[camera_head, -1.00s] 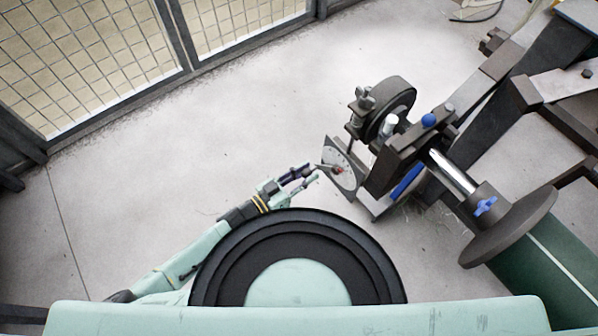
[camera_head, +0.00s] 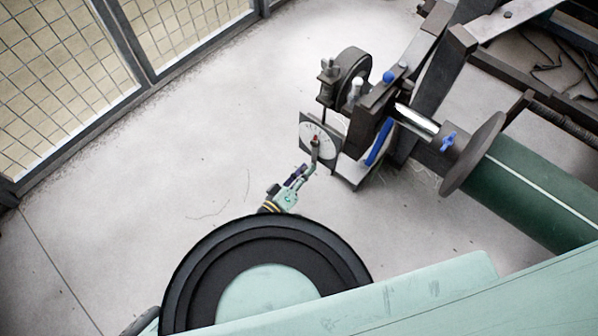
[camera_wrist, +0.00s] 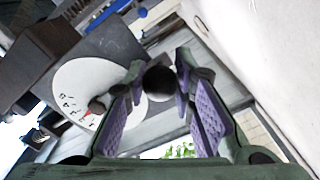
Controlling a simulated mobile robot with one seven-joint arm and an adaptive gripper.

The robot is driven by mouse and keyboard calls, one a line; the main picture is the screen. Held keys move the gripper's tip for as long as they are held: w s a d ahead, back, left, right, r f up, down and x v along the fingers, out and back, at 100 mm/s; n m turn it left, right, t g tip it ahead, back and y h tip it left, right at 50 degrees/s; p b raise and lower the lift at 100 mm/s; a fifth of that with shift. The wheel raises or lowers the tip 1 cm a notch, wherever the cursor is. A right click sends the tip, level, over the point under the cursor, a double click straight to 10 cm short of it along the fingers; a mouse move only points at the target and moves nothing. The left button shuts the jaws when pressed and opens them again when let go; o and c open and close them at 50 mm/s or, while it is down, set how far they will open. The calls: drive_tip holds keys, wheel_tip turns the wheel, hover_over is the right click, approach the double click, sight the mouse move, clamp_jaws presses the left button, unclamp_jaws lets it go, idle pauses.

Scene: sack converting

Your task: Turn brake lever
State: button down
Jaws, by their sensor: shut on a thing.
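The brake lever (camera_head: 314,153) is a short dark arm on a white dial plate (camera_head: 307,128) with a red mark. It points down from the dial in the head view. In the wrist view, its round black knob (camera_wrist: 160,83) sits between my purple-padded fingers, and the dial (camera_wrist: 78,80) with numbers and a red mark is at the left. My gripper (camera_head: 303,172) is shut on the knob end of the lever. The contact itself is partly hidden by the fingers.
A dark wheel (camera_head: 349,72), a blue bar (camera_head: 379,142) and metal brackets crowd around the dial. A green roll (camera_head: 540,195) with a dark flange (camera_head: 474,153) lies to the right. A mesh fence (camera_head: 70,70) stands at upper left. The grey floor (camera_head: 150,190) between is clear.

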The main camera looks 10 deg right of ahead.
drive_tip(key=shift+s+d+r+n+p, duration=0.2)
drive_tip(key=shift+s+d+n+p, duration=0.15)
drive_tip(key=shift+s+n, duration=0.35)
drive_tip(key=shift+s+d+r+n+p, duration=0.2)
drive_tip(key=shift+s+d+n, duration=0.2)
drive_tip(key=shift+n, duration=0.5)
drive_tip(key=shift+s+d+r+n+p, duration=0.2)
drive_tip(key=shift+s+d+n+p, duration=0.15)
drive_tip(key=shift+s+n, duration=0.35)
drive_tip(key=shift+w+d, duration=0.1)
drive_tip(key=c, duration=1.3)
unclamp_jaws()
drive_tip(key=shift+c, duration=0.2)
drive_tip(key=v, duration=1.2)
